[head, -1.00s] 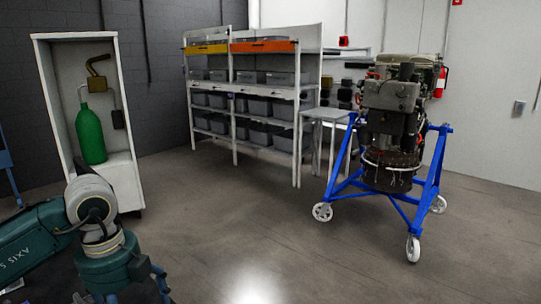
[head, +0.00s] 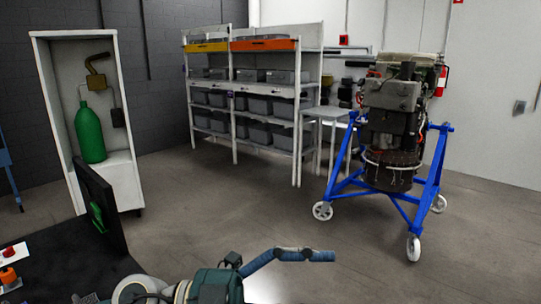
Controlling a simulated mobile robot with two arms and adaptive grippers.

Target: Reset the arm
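My arm (head: 210,286) comes in low at the bottom edge of the head view, left of centre, and I take it to be my left one. Its teal and white links are cut off by the frame. My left gripper (head: 322,255) points to the right, with blue jointed finger parts seen from the side. I see nothing held at its tip, but cannot tell whether the fingers are apart. It is above the floor, apart from everything around it. My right gripper is not in view.
Shelving (head: 237,130) with grey bins is at the back. A white cabinet (head: 127,180) holds a green bottle (head: 90,133). A dark screen (head: 100,210) stands at lower left. Mid-floor is clear.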

